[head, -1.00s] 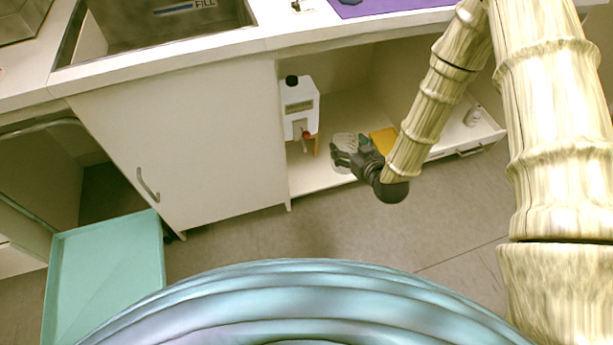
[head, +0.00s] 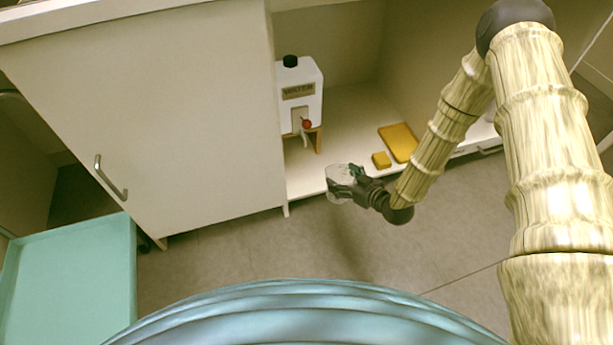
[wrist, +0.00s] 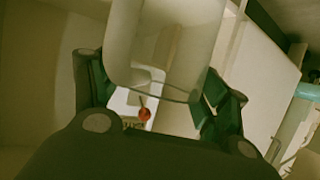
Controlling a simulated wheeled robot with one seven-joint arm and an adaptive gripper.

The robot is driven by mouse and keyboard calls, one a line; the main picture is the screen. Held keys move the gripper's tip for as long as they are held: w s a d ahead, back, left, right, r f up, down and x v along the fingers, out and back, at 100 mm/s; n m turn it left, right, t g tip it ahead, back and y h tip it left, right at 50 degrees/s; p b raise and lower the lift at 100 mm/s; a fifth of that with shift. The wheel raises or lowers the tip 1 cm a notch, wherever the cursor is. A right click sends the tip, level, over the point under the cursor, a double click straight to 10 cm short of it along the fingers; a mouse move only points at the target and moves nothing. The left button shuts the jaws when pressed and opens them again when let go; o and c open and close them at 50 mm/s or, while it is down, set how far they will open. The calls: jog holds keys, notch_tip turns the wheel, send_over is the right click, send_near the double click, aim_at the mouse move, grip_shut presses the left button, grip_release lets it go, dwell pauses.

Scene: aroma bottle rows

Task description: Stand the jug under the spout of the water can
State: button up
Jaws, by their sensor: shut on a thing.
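The water can (head: 300,92) is a white box-like container with a black cap. It stands on a small wooden stand inside the open cabinet. Its spout with a red tap (head: 306,125) faces out over the shelf; the red tap also shows in the wrist view (wrist: 144,114). My gripper (head: 345,181) is shut on the clear jug (head: 338,176), just in front of the shelf's front edge, below and right of the spout. In the wrist view the jug (wrist: 165,45) fills the space between my green-padded fingers and partly hides the can.
The closed cabinet door (head: 150,130) is at left. A teal tray-like surface (head: 70,275) is at lower left. The shelf before the spout is clear.

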jog(key=f, duration=0.1)
jog(key=f+b, duration=0.1)
jog(key=f, duration=0.1)
jog(key=shift+w+f+b, duration=0.25)
jog(key=shift+f+b, duration=0.1)
jog(key=shift+w+a+f, duration=0.1)
jog(key=shift+w+a, duration=0.05)
jog(key=w+a+f+b, duration=0.1)
jog(key=w+a+b, duration=0.8)
jog(key=w+a, duration=0.2)
jog(key=shift+w+a+f, duration=0.15)
jog(key=shift+w+a, duration=0.05)
jog(key=shift+w, duration=1)
jog(key=shift+f, duration=0.15)
jog(key=o, duration=1.5)
jog(key=shift+c, duration=0.2)
